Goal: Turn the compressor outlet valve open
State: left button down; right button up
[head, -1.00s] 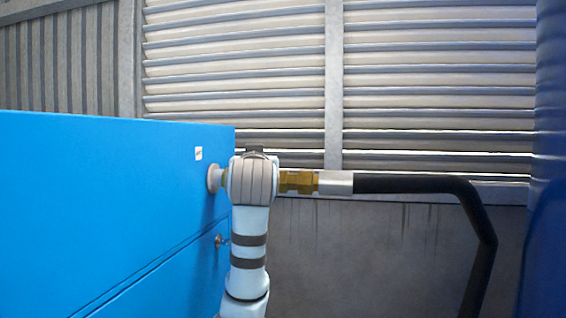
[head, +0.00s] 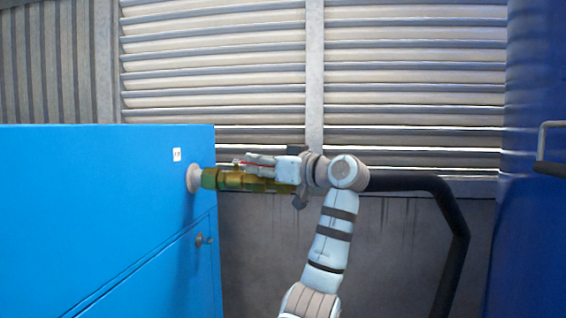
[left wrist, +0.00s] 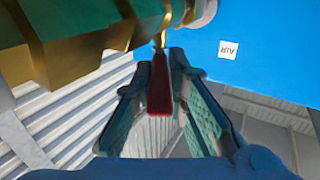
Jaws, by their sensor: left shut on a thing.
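The compressor outlet valve (head: 230,180) is a brass fitting on the side of the blue compressor cabinet. It fills the upper left of the left wrist view (left wrist: 85,45). Its red lever handle (left wrist: 160,85) lies between my gripper's fingers in the left wrist view; only a sliver of red shows in the head view. My left gripper (head: 247,162) reaches in from the right, just above the valve body, and is shut on the handle. My left arm hides the hose end beside the valve. My right gripper is not in view.
A black hose (head: 440,195) runs right, then bends down. A dark blue tank (head: 535,230) with a handle stands at right. A louvred wall (head: 410,60) is behind.

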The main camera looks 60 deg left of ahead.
pick_arm(q)
jog(key=shift+w+r, duration=0.1)
dwell(0.3)
jog(key=c, duration=1.6)
grip_release()
jog(key=shift+a, duration=0.15)
jog(key=v, duration=1.2)
jog(key=shift+w, duration=0.2)
